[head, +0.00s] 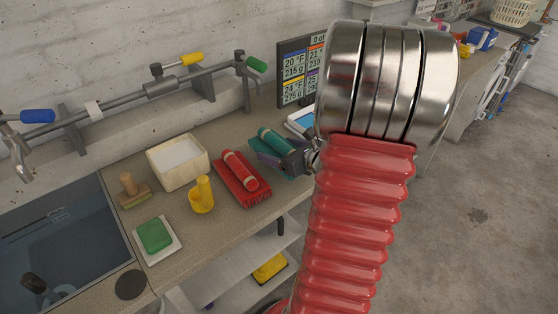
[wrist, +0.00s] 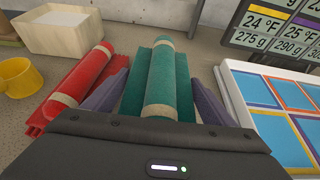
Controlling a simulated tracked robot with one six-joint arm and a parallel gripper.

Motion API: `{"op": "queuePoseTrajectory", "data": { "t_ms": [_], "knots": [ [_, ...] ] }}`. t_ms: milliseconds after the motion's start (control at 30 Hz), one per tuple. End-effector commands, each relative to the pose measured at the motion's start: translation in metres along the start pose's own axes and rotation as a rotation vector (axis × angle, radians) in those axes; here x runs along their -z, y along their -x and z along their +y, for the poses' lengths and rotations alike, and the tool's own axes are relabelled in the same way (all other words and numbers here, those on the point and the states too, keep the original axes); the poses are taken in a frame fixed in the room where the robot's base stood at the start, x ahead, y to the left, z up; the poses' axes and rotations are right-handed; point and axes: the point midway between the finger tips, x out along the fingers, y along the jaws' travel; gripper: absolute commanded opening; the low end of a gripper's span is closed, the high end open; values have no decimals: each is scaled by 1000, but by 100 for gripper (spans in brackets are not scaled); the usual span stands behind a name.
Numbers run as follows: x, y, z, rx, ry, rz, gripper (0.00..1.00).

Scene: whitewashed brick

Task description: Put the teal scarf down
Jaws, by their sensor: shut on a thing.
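The teal scarf (wrist: 162,75), rolled and folded with a pale band near its front end, sits between the two purple-grey fingers of my gripper (wrist: 155,100) in the wrist view. My gripper is shut on it. In the head view the teal scarf (head: 276,141) and my gripper (head: 272,158) are over the counter (head: 222,222), right of the red scarf and partly hidden by my arm. I cannot tell whether the scarf's underside touches the counter.
A red scarf (head: 240,172) lies close on the left. A coloured card tray (wrist: 285,115) lies close on the right.

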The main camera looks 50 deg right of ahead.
Motion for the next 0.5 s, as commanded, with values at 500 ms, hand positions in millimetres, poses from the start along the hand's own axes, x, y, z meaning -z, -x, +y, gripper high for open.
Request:
{"op": "queuePoseTrajectory", "data": {
  "t_ms": [500],
  "knots": [
    [37,-15,0,1,-2,0,50]
  ]
}}
